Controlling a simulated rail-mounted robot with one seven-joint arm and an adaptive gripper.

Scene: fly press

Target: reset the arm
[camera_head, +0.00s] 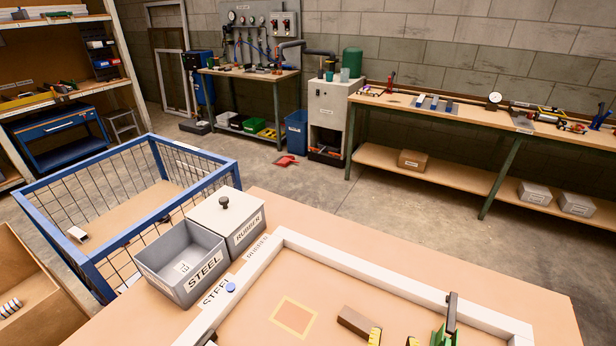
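A green metal part (444,337) with a dark upright piece (451,312) stands at the bottom edge, right of centre, and is cut off by the frame. I cannot tell what it belongs to. A brown block (358,323) with a yellow-marked piece at its right end lies left of it. Both are inside a white frame (375,281) on the tan table (330,222). A yellow-edged square (293,317) is marked on the surface inside the frame.
An open grey bin (181,262) labelled STEEL and a lidded grey box (226,220) labelled RUBBER stand at the table's left. A blue wire cage (128,205) stands beyond them. A long workbench (480,120) is at the back right.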

